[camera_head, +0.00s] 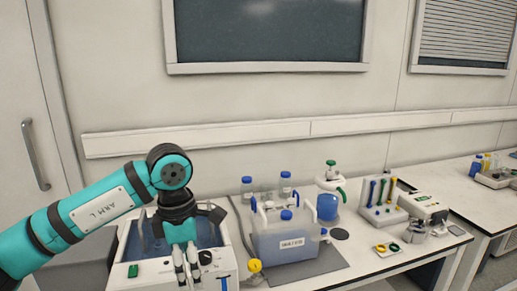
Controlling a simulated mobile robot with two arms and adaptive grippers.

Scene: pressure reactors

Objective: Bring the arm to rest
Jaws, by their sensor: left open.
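My left arm is teal and black with an "ARM L" label and comes in from the left. My left gripper (187,267) points down at the lower middle of the head view, with its light fingers apart and nothing seen between them. It hangs in front of a white bath-like device (138,243) with a dark blue basin. Its lower tips are near the bottom of the picture. My right gripper is not in view.
A water container (290,245) labelled WATER stands right of the gripper, with blue-capped bottles (285,183) behind it. A yellow knob (254,265) is close to the gripper. A pipette rack (382,212) stands farther right. The wall carries a white rail (250,133).

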